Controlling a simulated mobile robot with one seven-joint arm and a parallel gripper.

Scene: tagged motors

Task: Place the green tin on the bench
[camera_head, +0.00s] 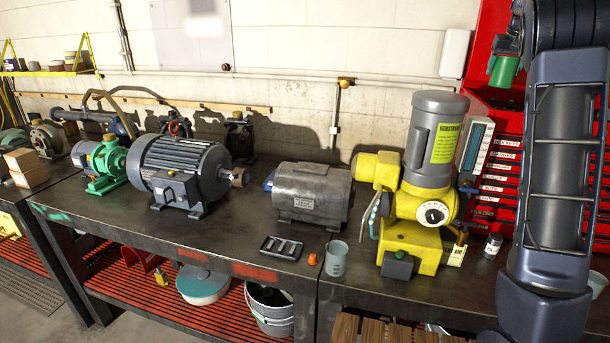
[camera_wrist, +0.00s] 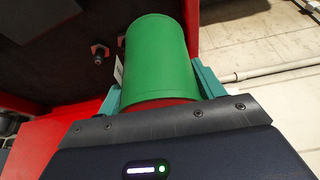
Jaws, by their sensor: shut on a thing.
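The green tin (camera_wrist: 157,58) fills the middle of the wrist view, held between the two teal fingers of my gripper (camera_wrist: 160,88). In the head view the green tin (camera_head: 504,70) shows at the upper right, in front of the red tool cabinet, with my gripper (camera_head: 503,50) above it, partly hidden by my arm. My gripper is shut on the tin, well above the bench. The dark bench (camera_head: 240,228) runs across the head view and carries several motors.
A yellow and grey pump motor (camera_head: 432,170) stands on the bench below and left of the tin. A grey cup (camera_head: 336,258), an orange knob (camera_head: 312,260), a black tray (camera_head: 281,248) and a small can (camera_head: 493,245) are nearby. The red cabinet (camera_head: 490,150) rises behind. Bare bench lies at front centre.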

